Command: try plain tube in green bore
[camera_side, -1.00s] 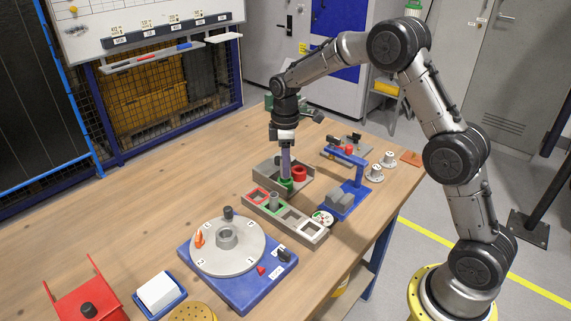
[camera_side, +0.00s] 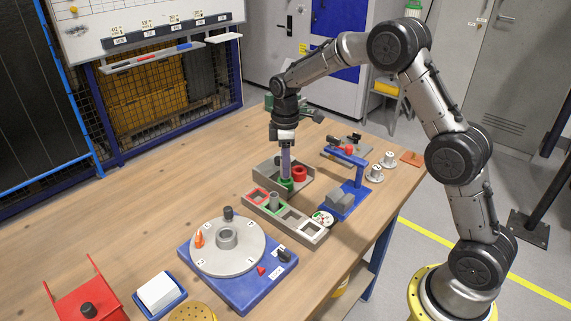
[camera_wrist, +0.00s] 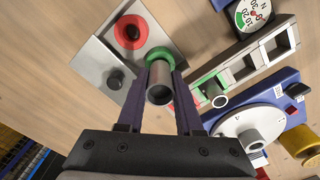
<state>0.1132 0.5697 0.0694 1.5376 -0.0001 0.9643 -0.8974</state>
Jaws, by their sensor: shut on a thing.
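My gripper (camera_side: 286,172) points straight down and is shut on a grey hollow tube (camera_wrist: 160,88). The green bore (camera_side: 286,184) is a green ring on the grey fixture block (camera_side: 264,168), directly under my fingertips. In the wrist view the green ring (camera_wrist: 158,54) shows around the tube's far end. The tube looks upright and lined up with the ring, its lower end at or in the bore. How deep it sits is hidden. A red ring with a dark bore (camera_wrist: 130,32) is beside the green one, apart from my fingers.
A tray (camera_side: 312,236) with red, green and bare compartments lies in front, another grey tube (camera_side: 273,201) standing in its green one. A grey rotary disc (camera_side: 228,258) on a blue base is nearer the camera. A blue stand (camera_side: 348,182) is close on the right. Free table lies left.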

